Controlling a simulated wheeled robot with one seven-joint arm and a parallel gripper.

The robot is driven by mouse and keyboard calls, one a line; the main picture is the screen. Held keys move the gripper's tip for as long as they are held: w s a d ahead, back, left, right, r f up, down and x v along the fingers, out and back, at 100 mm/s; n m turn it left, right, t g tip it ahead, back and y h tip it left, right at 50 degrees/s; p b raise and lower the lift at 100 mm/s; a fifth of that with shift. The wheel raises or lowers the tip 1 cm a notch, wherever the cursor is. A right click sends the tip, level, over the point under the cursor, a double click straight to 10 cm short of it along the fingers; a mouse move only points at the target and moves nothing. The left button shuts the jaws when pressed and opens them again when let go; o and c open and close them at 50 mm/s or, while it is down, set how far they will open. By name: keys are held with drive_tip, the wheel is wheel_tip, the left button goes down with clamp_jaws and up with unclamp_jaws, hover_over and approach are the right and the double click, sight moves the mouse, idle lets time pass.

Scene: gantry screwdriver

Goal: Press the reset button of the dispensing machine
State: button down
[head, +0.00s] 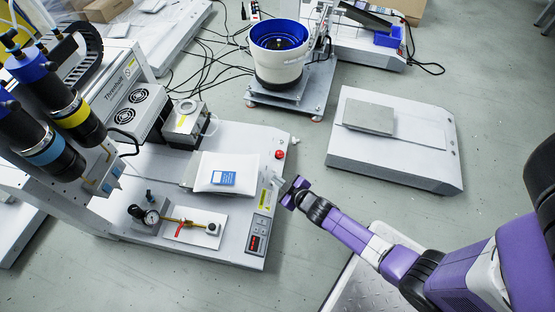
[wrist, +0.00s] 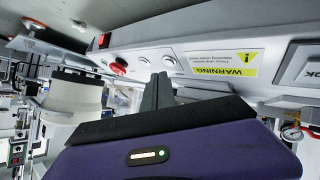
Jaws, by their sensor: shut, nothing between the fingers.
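The dispensing machine (head: 215,140) stands at the left in the head view, with a white base and two dark cylinders on its upright. Its front edge carries a red button (head: 279,154). In the wrist view, that face shows a red button (wrist: 119,68), two pale round buttons (wrist: 169,59) and a yellow warning label (wrist: 235,67). I cannot read which button is reset. My gripper (head: 273,180) is shut and empty at the front edge. In the wrist view, its fingertips (wrist: 160,79) point at the face just below the pale buttons; contact cannot be told.
A panel with red displays (head: 257,236) sits on the base near the warning label. A blue-rimmed bowl feeder (head: 280,68) stands behind. A white low platform (head: 394,166) lies to the right. Grey floor is free between them.

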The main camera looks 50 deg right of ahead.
drive_tip(key=shift+r, duration=0.1)
drive_tip(key=shift+s+d+r+p, duration=0.15)
drive_tip(key=shift+s+r+p, duration=0.15)
drive_tip(key=shift+r+p, duration=0.6)
drive_tip(key=shift+s+d+r+p, duration=0.2)
drive_tip(key=shift+s+r+p, duration=0.15)
drive_tip(key=shift+r+p, duration=0.55)
drive_tip(key=shift+s+d+r+p, duration=0.15)
drive_tip(key=shift+s+r+p, duration=0.15)
drive_tip(key=shift+r+p, duration=0.6)
